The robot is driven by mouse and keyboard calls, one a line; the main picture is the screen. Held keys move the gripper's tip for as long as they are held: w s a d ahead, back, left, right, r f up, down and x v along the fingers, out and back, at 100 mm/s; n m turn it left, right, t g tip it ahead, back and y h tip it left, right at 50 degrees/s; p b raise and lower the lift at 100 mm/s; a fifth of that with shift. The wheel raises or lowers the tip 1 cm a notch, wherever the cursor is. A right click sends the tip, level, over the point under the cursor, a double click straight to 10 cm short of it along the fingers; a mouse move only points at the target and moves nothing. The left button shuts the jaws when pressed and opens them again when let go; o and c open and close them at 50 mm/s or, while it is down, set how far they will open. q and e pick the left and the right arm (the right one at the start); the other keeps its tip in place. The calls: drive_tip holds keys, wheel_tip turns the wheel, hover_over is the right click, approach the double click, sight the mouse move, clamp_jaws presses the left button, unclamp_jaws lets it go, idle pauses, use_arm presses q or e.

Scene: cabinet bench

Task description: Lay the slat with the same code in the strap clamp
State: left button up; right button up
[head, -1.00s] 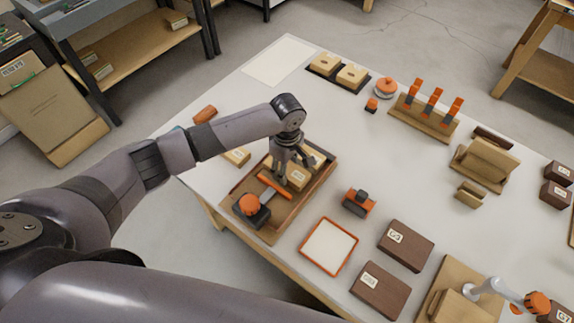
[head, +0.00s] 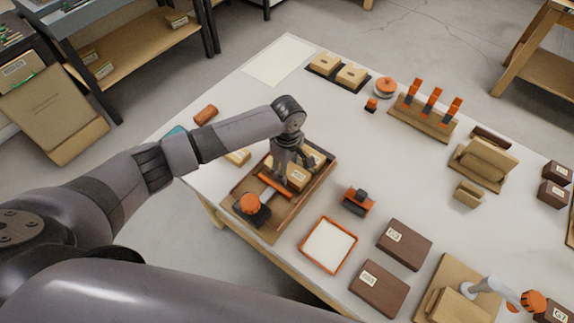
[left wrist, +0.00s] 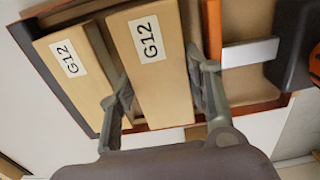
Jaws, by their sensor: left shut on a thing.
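My left gripper (head: 288,166) is over the brown wooden tray (head: 312,194). In the left wrist view its fingers (left wrist: 160,76) are on either side of a pale wooden slat (left wrist: 160,62) coded G12, and it is shut on that slat. A second pale slat (left wrist: 75,82), also coded G12, lies beside it on the left. An orange bar (head: 273,186), a silver bar (left wrist: 250,52) and a dark block with an orange knob (head: 249,204) sit at the tray's near end; these look like the strap clamp. I cannot tell whether the held slat touches the tray floor. My right gripper is not in view.
An orange-rimmed white tray (head: 328,246), an orange-and-black tool (head: 358,201) and brown coded blocks (head: 404,244) stand right of the wooden tray. A rack of orange clamps (head: 425,113) is at the back. The table's middle is clear.

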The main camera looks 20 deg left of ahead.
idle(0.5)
use_arm(q)
drive_tip(key=shift+f+p, duration=0.3)
drive_tip(key=shift+p, duration=0.65)
idle(0.6)
idle(0.4)
